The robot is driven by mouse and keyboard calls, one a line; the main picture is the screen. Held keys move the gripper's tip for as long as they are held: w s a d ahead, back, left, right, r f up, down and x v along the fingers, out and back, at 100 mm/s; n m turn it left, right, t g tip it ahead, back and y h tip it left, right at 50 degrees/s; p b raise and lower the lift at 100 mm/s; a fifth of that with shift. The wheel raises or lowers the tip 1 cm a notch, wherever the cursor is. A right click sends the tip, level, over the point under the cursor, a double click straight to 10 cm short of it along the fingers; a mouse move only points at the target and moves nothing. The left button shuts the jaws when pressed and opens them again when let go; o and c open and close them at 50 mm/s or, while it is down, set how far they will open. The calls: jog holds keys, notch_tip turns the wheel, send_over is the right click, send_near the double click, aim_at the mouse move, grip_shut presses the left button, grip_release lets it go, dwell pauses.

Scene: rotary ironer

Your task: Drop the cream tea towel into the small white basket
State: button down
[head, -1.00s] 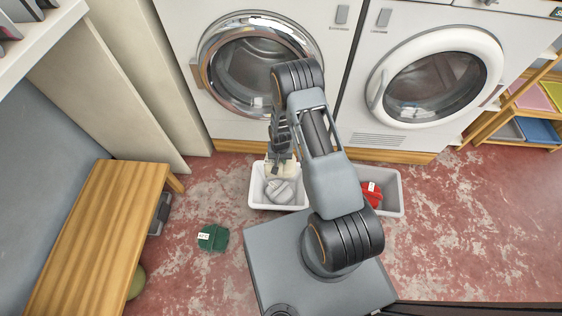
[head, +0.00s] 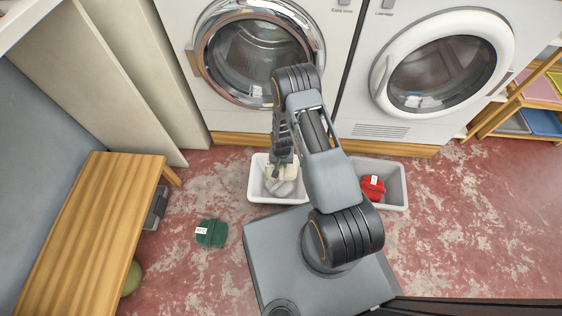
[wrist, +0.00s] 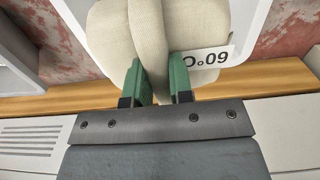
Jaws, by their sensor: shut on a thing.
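The cream tea towel (head: 288,172) is pinched in my gripper (head: 282,160), over the small white basket (head: 254,188) in the head view. In the wrist view the green fingertips of my gripper (wrist: 163,80) are closed on a fold of the cream towel (wrist: 112,30), which has a white number tag. The white basket's rim (wrist: 255,25) shows behind the towel there. A pale grey bundle (head: 280,188) shows inside the basket, just below the towel. I cannot tell whether the towel touches it.
A grey basket (head: 398,188) with a red cloth (head: 372,187) stands to the right. A green cloth (head: 211,233) lies on the floor. Two front-loading machines stand behind the baskets, a wooden bench (head: 95,220) at left. The floor between bench and basket is mostly clear.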

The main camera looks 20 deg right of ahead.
jog(key=c, duration=0.9)
grip_release()
jog(key=shift+r, duration=0.15)
notch_tip(320, 180, up, 14)
jog(key=p, duration=0.5)
jog(key=shift+f, duration=0.2)
